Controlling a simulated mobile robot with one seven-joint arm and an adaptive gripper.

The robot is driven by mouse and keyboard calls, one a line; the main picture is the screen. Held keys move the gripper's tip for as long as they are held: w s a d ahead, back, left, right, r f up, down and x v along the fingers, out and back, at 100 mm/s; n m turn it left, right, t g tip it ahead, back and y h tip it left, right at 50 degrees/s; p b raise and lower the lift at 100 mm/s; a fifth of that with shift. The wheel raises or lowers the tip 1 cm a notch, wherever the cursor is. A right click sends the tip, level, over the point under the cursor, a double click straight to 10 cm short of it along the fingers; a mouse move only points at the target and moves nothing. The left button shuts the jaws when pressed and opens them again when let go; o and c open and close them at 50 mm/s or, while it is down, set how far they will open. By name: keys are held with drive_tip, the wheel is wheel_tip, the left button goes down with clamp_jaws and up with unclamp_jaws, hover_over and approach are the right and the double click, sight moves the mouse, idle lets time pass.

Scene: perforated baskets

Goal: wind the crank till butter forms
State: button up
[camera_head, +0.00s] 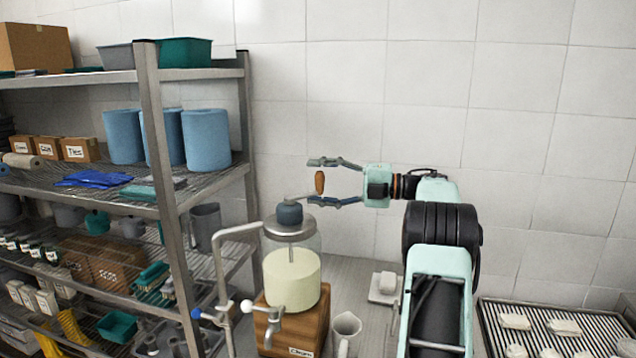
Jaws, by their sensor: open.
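A glass butter churn jar (292,280) with pale cream-coloured contents stands on a wooden block (312,328) with a small label. Its metal lid carries a dark blue gear housing (289,212). A crank arm leads from the housing to an upright brown wooden handle (320,182). My gripper (322,181) reaches in from the right with its two fingers spread, one above and one below in the picture. The handle shows between the fingertips. I cannot tell whether either finger touches it.
A metal shelf rack (163,150) with blue rolls, boxes and bins stands close on the left. A ridged tray (560,328) with pale pieces lies at the right. The tiled wall is behind.

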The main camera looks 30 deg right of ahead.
drive_tip(key=v, duration=1.2)
